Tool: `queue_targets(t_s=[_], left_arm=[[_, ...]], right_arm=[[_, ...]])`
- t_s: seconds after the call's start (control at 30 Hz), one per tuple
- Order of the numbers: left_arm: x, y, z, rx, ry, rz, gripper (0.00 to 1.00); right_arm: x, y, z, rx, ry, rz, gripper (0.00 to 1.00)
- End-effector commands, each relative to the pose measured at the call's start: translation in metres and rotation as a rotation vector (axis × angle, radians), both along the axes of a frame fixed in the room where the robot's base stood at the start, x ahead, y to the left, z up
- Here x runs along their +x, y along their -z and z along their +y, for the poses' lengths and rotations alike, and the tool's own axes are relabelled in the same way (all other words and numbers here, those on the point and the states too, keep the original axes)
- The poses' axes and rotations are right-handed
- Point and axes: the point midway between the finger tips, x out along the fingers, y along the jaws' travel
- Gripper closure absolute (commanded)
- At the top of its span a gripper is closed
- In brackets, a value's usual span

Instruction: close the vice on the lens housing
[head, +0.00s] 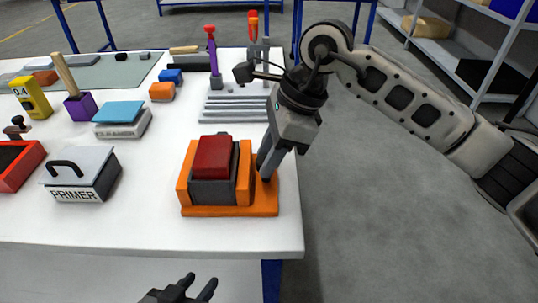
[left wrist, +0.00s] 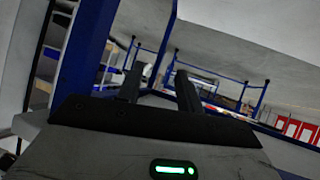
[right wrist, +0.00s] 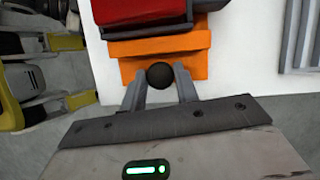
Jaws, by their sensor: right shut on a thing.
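The orange vice (head: 187,208) stands near the table's front right corner. A red-topped block with a dark grey lower part, apparently the lens housing (head: 212,157), sits between its orange walls. Whether the walls touch it I cannot tell. My right gripper (head: 265,172) points down at the vice's right side. In the right wrist view its fingers are shut on the round black knob (right wrist: 160,75) in front of the vice's orange face (right wrist: 190,46). My left gripper (head: 192,287) is empty, fingers apart, below the table's front edge; the left wrist view shows both fingers (left wrist: 158,85).
A primer box (head: 82,182), a red tray (head: 18,165) and a cleaning box (head: 121,125) stand to the left. Grey bars (head: 245,108) lie behind the vice. The tabletop (head: 140,225) left of the vice is clear.

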Motion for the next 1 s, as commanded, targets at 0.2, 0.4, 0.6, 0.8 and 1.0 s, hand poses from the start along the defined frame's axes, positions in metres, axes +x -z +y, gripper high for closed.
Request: queue_targets(t_s=[0.2,0.4,0.6,0.8,1.0], left_arm=[[-0.003,0.004,-0.001,-0.013,0.0,-0.006,0.64],[-0.004,0.002,-0.001,-0.014,-0.001,-0.007,0.64],[-0.004,0.002,-0.001,-0.013,-0.001,-0.008,0.64],[-0.003,0.002,-0.001,-0.013,-0.001,-0.009,0.64],[-0.002,0.003,-0.001,-0.014,-0.002,-0.011,0.64]], right_arm=[[0.0,0.001,-0.001,0.0,0.14,-0.004,0.92],[0.0,-0.001,0.0,0.001,0.151,-0.001,0.92],[0.0,-0.001,0.0,0.001,0.15,-0.002,0.48],[-0.001,0.0,0.0,0.001,0.149,-0.001,0.48],[0.0,-0.009,-0.004,0.001,0.15,-0.004,0.48]])
